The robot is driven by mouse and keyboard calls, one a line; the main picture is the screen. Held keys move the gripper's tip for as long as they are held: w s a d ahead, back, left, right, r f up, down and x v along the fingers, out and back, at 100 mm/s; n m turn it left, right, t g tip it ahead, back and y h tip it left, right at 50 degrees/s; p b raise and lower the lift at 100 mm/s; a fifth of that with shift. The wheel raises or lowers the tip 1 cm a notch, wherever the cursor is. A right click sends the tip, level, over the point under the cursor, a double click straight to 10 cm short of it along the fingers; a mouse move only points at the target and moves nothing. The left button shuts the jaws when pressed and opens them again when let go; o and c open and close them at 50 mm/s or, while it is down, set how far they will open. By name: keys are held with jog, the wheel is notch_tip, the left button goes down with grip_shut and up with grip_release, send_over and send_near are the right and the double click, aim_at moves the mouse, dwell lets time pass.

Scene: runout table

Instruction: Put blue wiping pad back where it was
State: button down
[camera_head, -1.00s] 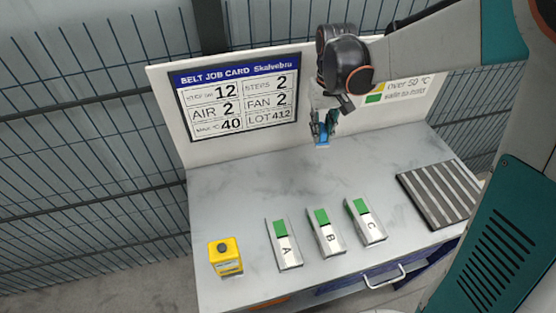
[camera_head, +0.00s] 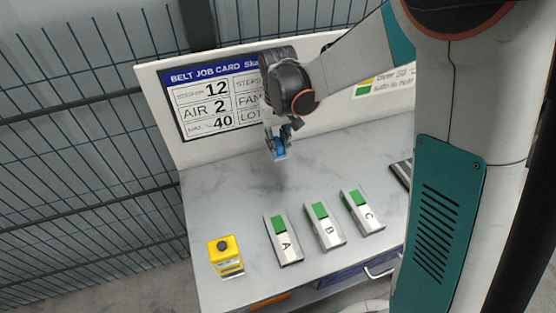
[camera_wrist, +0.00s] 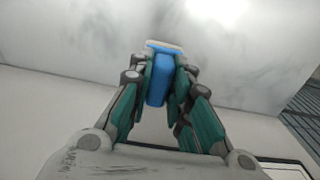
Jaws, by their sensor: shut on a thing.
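My gripper (camera_head: 279,143) is shut on the blue wiping pad (camera_head: 281,153) and holds it in the air above the back of the grey table (camera_head: 235,200), in front of the job card board. In the wrist view, the pad (camera_wrist: 159,82) sits between the two green-sided fingers of my gripper (camera_wrist: 160,88). A pale strip shows at the pad's far end. The pad's far side is hidden.
Blocks A (camera_head: 285,240), B (camera_head: 323,227) and C (camera_head: 362,213) with green tops lie on the table. A yellow box with a dark button (camera_head: 225,257) stands at the front left. A ribbed plate (camera_head: 402,172) is partly behind my arm. The table's left back is clear.

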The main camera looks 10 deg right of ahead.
aim_at(278, 157)
jog(key=shift+f+b, duration=0.8)
jog(key=shift+f, duration=2)
jog(key=shift+f, duration=0.2)
jog(key=c, duration=1.5)
grip_release()
jog(key=shift+r, duration=0.1)
notch_tip(278, 157, up, 12)
jog(key=p, duration=0.4)
jog(key=shift+s+d+r, duration=0.1)
jog(key=shift+r, duration=0.15)
jog(key=shift+s+d+r+m+t, duration=0.4)
jog(key=shift+s+d+r+t, duration=1.1)
jog(key=shift+s, duration=1.85)
jog(key=shift+s+d+r+m+t, duration=0.4)
jog(key=shift+s+d+r+t, duration=0.5)
jog(key=shift+s+d+r, duration=1.8)
jog(key=shift+s+d+r+m+t, duration=0.4)
jog(key=shift+s+d+r+t, duration=0.7)
jog(key=shift+s, duration=2.85)
